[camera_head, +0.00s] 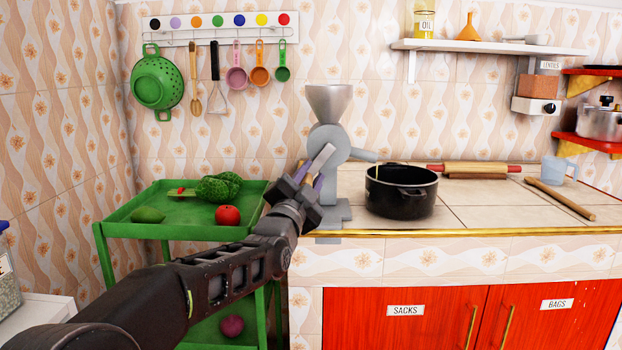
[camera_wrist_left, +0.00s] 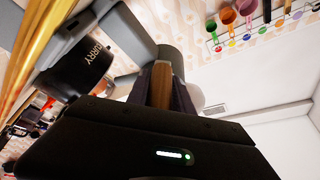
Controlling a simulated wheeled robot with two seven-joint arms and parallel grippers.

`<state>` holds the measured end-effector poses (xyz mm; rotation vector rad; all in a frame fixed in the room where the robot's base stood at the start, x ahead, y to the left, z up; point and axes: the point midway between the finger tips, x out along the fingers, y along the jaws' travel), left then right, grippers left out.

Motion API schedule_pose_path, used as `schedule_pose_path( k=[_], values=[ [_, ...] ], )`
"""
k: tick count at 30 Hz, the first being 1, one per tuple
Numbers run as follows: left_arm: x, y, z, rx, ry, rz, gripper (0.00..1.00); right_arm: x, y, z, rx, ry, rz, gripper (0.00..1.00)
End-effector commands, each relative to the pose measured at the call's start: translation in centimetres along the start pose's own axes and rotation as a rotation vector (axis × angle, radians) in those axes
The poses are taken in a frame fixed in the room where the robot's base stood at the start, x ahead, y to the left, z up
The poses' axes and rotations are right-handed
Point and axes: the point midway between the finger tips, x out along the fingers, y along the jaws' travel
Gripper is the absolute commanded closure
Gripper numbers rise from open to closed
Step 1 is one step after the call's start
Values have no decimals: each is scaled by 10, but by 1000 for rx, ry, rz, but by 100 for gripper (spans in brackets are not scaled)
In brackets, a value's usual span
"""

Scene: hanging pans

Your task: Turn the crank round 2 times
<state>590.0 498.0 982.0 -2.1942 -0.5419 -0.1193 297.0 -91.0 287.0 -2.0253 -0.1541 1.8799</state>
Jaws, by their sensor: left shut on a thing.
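A grey grinder (camera_head: 328,135) with a funnel hopper on top stands at the left end of the tiled counter. Its crank arm (camera_head: 322,158) slants down and left across the front of the body. My left gripper (camera_head: 304,186) is at the lower end of the crank and is shut on the crank's wooden handle (camera_wrist_left: 162,85), which shows between the fingers in the left wrist view. The gripper hides part of the handle in the head view. My right gripper is in neither view.
A black pot (camera_head: 401,192) stands under the grinder's spout on the right. A green trolley (camera_head: 180,228) with vegetables stands on the left, close to my left arm. A rolling pin (camera_head: 475,168) lies farther right. Utensils hang from a white rack (camera_head: 219,28) above.

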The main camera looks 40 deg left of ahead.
Motion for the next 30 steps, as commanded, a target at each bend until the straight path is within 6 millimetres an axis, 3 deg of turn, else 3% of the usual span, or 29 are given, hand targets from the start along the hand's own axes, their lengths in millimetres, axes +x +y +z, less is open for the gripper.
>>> schedule_pose_path(
  k=[1, 6, 7, 13, 30],
  values=[
    [0, 12, -2, 4, 4, 25, 100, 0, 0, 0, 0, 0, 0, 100],
    [0, 12, -2, 4, 3, 25, 100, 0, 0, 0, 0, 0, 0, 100],
    [0, 12, -2, 4, 3, 25, 71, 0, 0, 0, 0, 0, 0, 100],
    [0, 8, -1, 2, 2, 17, 55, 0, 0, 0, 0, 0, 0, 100],
    [-4, 3, 0, 1, -1, 7, 53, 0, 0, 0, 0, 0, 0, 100]
  ],
)
